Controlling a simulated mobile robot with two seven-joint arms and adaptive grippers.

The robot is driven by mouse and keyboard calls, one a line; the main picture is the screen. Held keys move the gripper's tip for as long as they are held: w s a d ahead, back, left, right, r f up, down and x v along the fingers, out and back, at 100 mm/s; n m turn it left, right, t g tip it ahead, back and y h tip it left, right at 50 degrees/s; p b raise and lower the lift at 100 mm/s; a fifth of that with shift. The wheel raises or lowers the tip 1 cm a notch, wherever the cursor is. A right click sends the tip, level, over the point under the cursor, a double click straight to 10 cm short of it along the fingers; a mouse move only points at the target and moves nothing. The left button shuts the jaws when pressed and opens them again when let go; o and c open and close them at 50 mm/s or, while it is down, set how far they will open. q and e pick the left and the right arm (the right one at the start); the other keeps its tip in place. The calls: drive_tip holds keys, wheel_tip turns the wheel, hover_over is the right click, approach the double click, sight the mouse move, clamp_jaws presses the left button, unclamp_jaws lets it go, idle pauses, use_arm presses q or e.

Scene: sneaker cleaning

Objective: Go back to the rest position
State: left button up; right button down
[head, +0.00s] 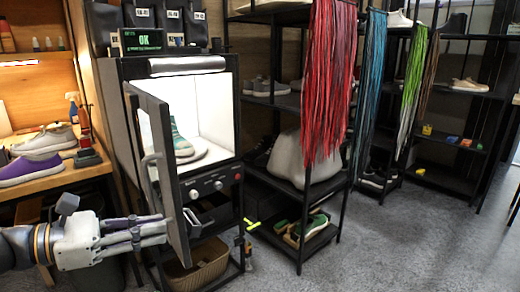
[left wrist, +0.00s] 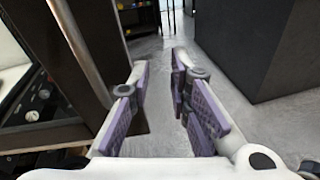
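My left gripper (head: 160,230) comes in from the lower left in the head view. It is beside the lower outer part of the open cabinet door (head: 172,200). In the left wrist view its two purple-padded fingers (left wrist: 160,68) are apart with nothing between them. The dark door (left wrist: 105,75) and its metal handle (left wrist: 78,35) stand to the left of the fingers; I cannot tell whether a finger touches the door. A teal sneaker (head: 180,143) is inside the white-lined cabinet (head: 213,105). My right gripper is not in view.
A wooden bench (head: 62,178) with sneakers and a spray bottle is at the left. A wicker basket (head: 197,270) is under the cabinet. Black shelves (head: 265,101) with hanging laces (head: 328,80) stand to the right. Grey floor (head: 400,240) is clear at the lower right.

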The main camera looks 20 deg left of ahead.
use_arm(q)
drive_tip(key=d+f+m+g, duration=0.3)
drive_tip(key=d+f, duration=0.3)
drive_tip(key=d, duration=0.3)
drive_tip(key=s+d+f+m+g+y, duration=0.1)
drive_tip(key=s+d+f+m+g, duration=0.3)
drive_tip(key=s+d+f, duration=0.3)
drive_tip(key=s+d+f+m+g+y, duration=0.1)
drive_tip(key=s+d+f+m+g, duration=0.2)
drive_tip(key=s+d+f, duration=0.5)
drive_tip(key=s+a+f+m+g+y, duration=0.4)
drive_tip(key=s+a+f+m, duration=0.25)
drive_tip(key=s+f, duration=0.35)
drive_tip(key=s+a+m+y, duration=0.5)
drive_tip(key=s+a+m, duration=0.2)
drive_tip(key=a+m, duration=0.1)
drive_tip(key=shift+s+a+f+m+p, duration=0.15)
drive_tip(key=shift+s+f+m+p, duration=0.15)
drive_tip(key=shift+f+m, duration=0.2)
